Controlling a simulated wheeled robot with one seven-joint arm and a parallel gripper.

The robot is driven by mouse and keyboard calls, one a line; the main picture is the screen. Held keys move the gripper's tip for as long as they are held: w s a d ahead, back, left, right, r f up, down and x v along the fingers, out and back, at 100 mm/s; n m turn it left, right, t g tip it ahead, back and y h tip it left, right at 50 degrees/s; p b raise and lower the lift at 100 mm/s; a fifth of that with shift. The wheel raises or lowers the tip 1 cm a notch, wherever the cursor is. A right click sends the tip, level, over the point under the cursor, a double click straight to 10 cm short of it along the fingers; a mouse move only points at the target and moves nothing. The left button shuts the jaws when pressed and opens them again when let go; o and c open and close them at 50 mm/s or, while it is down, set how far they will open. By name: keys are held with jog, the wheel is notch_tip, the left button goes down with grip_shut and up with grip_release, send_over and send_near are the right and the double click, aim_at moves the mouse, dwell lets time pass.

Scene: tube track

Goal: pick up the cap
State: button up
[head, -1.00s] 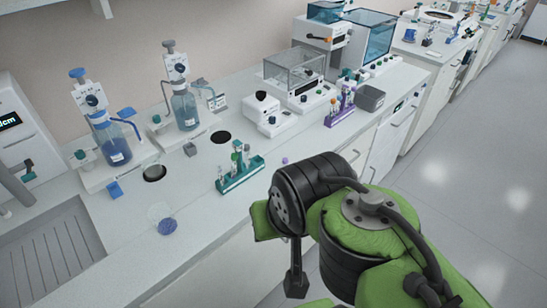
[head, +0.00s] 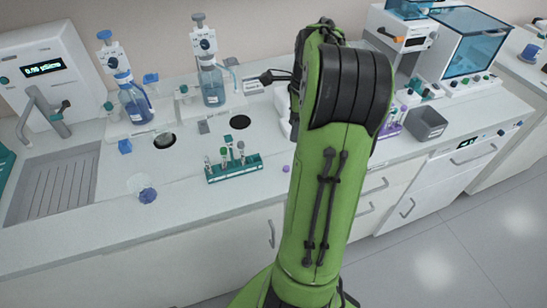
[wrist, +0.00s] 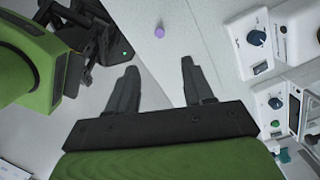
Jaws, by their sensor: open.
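A small purple cap (head: 286,168) lies on the white bench top, just left of my green arm and right of the teal tube rack (head: 234,169). In the wrist view the cap (wrist: 159,31) shows near the top middle, beyond the fingertips and roughly in line with the gap between them. My gripper (wrist: 158,66) is open, with nothing between its two black fingers. It is apart from the cap. In the head view my arm hides most of the gripper.
A blue lid (head: 147,195) lies by a clear dish on the left. Bottles with dispensers (head: 133,103) stand behind. A grey bin (head: 426,124) stands at right. White instruments with knobs (wrist: 258,41) fill the wrist view's right side. The bench around the cap is clear.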

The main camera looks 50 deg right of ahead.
aim_at(286, 167)
jog(key=f+b, duration=0.1)
jog(key=f, duration=0.4)
jog(key=w+f+b, duration=0.1)
jog(key=f+b, duration=0.1)
jog(key=f, duration=0.3)
jog(key=a+f+b, duration=0.1)
jog(key=f, duration=0.5)
jog(key=shift+w, duration=0.2)
jog(key=c, duration=0.9)
